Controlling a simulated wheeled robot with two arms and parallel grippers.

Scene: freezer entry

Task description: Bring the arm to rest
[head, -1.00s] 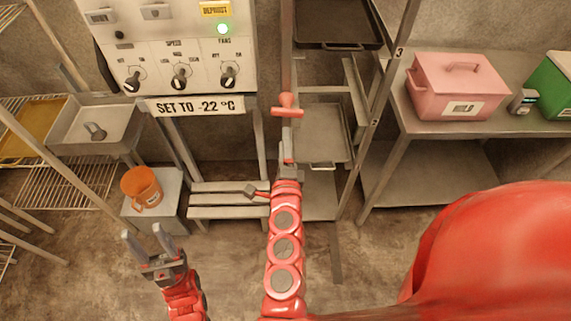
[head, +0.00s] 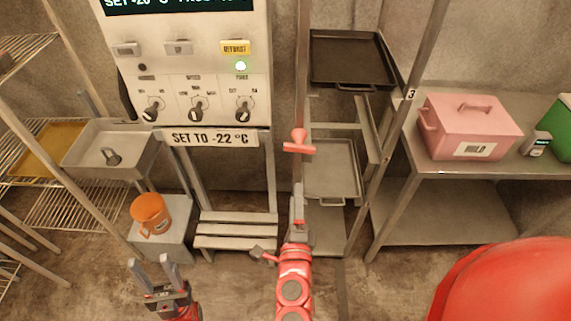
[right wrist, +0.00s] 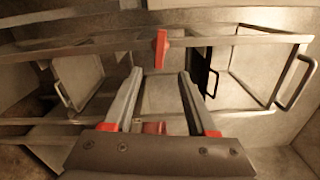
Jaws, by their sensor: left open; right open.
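My right gripper (head: 298,205) is held up in front of the control panel and rack, its red arm reaching up from the bottom middle. In the right wrist view its two fingers (right wrist: 160,88) are apart with nothing between them. A red handle (head: 299,143) on a rack post is just beyond the fingertips in the head view; it also shows in the right wrist view (right wrist: 161,48). I cannot tell whether they touch; a gap seems to show. My left gripper (head: 158,272) is low at the bottom left, open and empty, above the floor.
The control panel (head: 190,75) has knobs, a lit green light and a "SET TO -22 °C" sign (head: 210,138). An orange bucket (head: 150,212) stands on a box. A pink cooler (head: 470,125) sits on the right table. Slatted steps (head: 235,230) stand below the panel.

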